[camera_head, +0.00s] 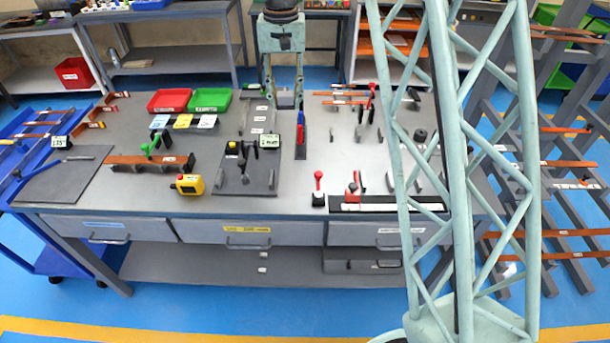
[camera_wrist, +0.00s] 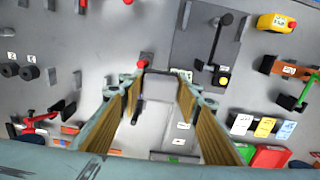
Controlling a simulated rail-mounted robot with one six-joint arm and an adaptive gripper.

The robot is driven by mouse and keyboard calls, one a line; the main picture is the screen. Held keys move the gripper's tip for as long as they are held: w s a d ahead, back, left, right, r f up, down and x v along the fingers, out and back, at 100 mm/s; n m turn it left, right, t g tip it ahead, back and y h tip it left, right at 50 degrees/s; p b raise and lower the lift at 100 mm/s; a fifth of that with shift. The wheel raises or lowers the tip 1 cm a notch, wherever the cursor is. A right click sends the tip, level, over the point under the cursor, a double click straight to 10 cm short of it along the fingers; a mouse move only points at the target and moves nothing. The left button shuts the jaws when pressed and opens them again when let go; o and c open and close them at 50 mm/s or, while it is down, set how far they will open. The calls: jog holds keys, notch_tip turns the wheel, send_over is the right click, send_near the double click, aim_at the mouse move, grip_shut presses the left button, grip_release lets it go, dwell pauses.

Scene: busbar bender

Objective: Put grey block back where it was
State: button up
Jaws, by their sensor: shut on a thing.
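My gripper (camera_head: 284,92) hangs over the back middle of the workbench, fingers pointing down. In the wrist view its two fingers (camera_wrist: 160,88) with tan pads close in on a grey block (camera_wrist: 160,86) at their tips. The block is plain and light grey, and shows between the tips; it also shows small between the fingers in the head view (camera_head: 286,99). Its lower edge and its height over the bench are hard to judge. A grey strip with white labels (camera_head: 258,117) lies on the bench to the left of my gripper.
The workbench (camera_head: 215,150) carries a dark plate with a lever tool (camera_head: 235,180), a blue-and-red tool on a dark strip (camera_head: 300,135), red (camera_head: 169,101) and green trays (camera_head: 211,99), and a yellow device (camera_head: 188,185). Small upright parts stand to the right. Bare bench shows between them.

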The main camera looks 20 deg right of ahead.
dwell(0.5)
jog(key=s+a+f+m, duration=0.2)
jog(key=s+f+m, duration=0.3)
jog(key=s, duration=0.3)
jog(key=s+a+f+m, duration=0.2)
jog(key=s+f+m, duration=0.3)
jog(key=s+m, duration=0.2)
jog(key=s+a+f+m, duration=0.3)
jog(key=s+f+m, duration=0.2)
jog(key=s, duration=0.4)
jog(key=shift+s+f+m+p, duration=0.25)
jog(key=shift+m+p, duration=0.15)
jog(key=shift+m, duration=0.3)
jog(key=shift+w, duration=0.1)
send_over(296, 175)
jog(key=s, duration=0.1)
jog(key=shift+a+f, duration=0.15)
jog(key=shift+f, duration=0.55)
jog(key=shift+w, duration=0.2)
jog(key=shift+w+d+f, duration=0.15)
jog(key=shift+d+f, duration=0.1)
jog(key=shift+f+b, duration=0.45)
jog(key=shift+f, duration=1.1)
